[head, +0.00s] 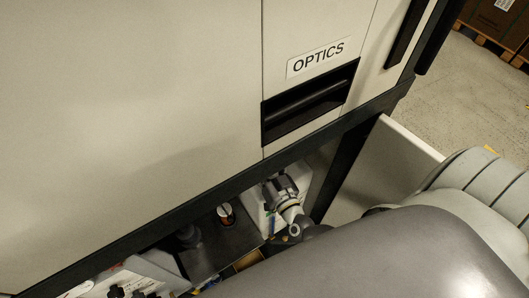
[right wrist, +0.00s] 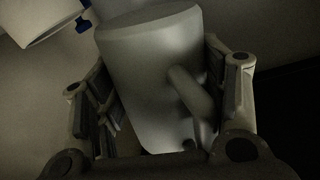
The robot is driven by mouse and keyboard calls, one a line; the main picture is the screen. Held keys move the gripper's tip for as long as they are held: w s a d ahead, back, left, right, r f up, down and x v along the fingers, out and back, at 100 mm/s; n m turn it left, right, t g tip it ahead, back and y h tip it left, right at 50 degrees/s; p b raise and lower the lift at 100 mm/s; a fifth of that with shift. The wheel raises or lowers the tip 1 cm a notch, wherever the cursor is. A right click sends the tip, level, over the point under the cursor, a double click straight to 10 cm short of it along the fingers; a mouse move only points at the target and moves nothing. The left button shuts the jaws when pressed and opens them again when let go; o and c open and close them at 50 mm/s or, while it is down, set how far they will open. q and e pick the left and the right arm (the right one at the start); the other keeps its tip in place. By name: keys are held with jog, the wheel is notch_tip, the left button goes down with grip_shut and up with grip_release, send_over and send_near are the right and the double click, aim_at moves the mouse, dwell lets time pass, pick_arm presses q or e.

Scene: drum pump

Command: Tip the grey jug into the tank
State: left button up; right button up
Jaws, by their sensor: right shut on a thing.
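The grey jug (right wrist: 145,75) fills the middle of the right wrist view, its handle (right wrist: 190,95) facing the camera. My right gripper (right wrist: 162,70) has one finger on each side of the jug and is shut on it. I cannot tell the jug's tilt or what it holds. In the head view neither the jug nor my right gripper can be made out, and a large grey arm part covers the lower right. My left gripper is not in view. I cannot surely pick out the tank.
A large pale cabinet labelled OPTICS (head: 318,58) fills much of the head view. Below its dark edge is a dark recess with a fitting (head: 283,190) and a small round gauge-like part (head: 226,212). A white object (right wrist: 40,22) is at the wrist view's top left.

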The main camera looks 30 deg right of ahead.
jog(key=shift+w+a+f+m+b, duration=0.1)
jog(key=shift+a+m+b, duration=0.2)
jog(key=shift+m+b, duration=0.45)
jog(key=shift+s+a+f+m+b, duration=0.1)
jog(key=shift+a+m+b, duration=0.15)
jog(key=shift+m+b, duration=0.55)
jog(key=shift+w+a+f+m+b, duration=0.1)
jog(key=shift+a+m+b, duration=0.2)
jog(key=shift+m+b, duration=0.45)
jog(key=shift+a+m+b, duration=0.15)
jog(key=shift+m+b, duration=0.8)
jog(key=shift+b, duration=0.35)
jog(key=shift+a+m+b, duration=0.15)
jog(key=shift+m+b, duration=0.8)
jog(key=shift+b, duration=0.35)
jog(key=shift+r+m+b, duration=0.2)
jog(key=shift+m+b, duration=1.2)
jog(key=shift+b, duration=0.5)
jog(key=m, duration=0.1)
jog(key=r+m, duration=0.1)
jog(key=m, duration=0.1)
jog(key=shift+d, duration=0.35)
jog(key=shift+d+r+m+p, duration=0.4)
jog(key=shift+r+m+p, duration=0.15)
jog(key=shift+m, duration=0.55)
